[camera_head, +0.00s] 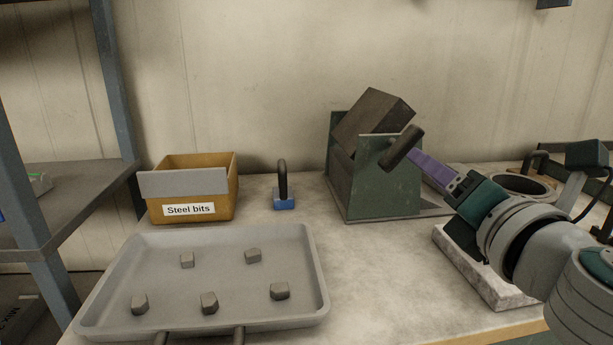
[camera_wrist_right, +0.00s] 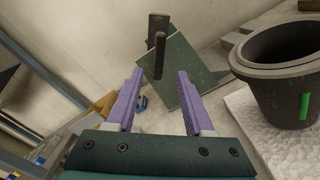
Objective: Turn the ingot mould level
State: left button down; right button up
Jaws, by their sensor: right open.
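The ingot mould (camera_head: 374,119) is a dark brown block, tilted in a green stand (camera_head: 392,190) at the back of the bench. A dark, round handle (camera_head: 403,147) sticks out in front of the stand's near plate. My right gripper (camera_head: 420,160) has purple fingers, close to the handle. In the right wrist view the open fingers (camera_wrist_right: 160,74) have the handle (camera_wrist_right: 159,44) ahead, between their lines. Whether they reach around it I cannot tell. Part of the mould (camera_wrist_right: 158,22) shows above the stand plate (camera_wrist_right: 182,75). My left gripper is not in view.
A grey tray (camera_head: 105,300) with several metal bits lies at front left. Behind it stand a "Steel bits" box (camera_head: 222,208) and a blue weight with a dark loop (camera_head: 284,203).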

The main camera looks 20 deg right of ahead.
aim_at(405, 151)
jog(key=x, duration=1)
jog(key=shift+a+b, duration=0.2)
jog(key=shift+b, duration=0.2)
grip_shut()
dwell(0.9)
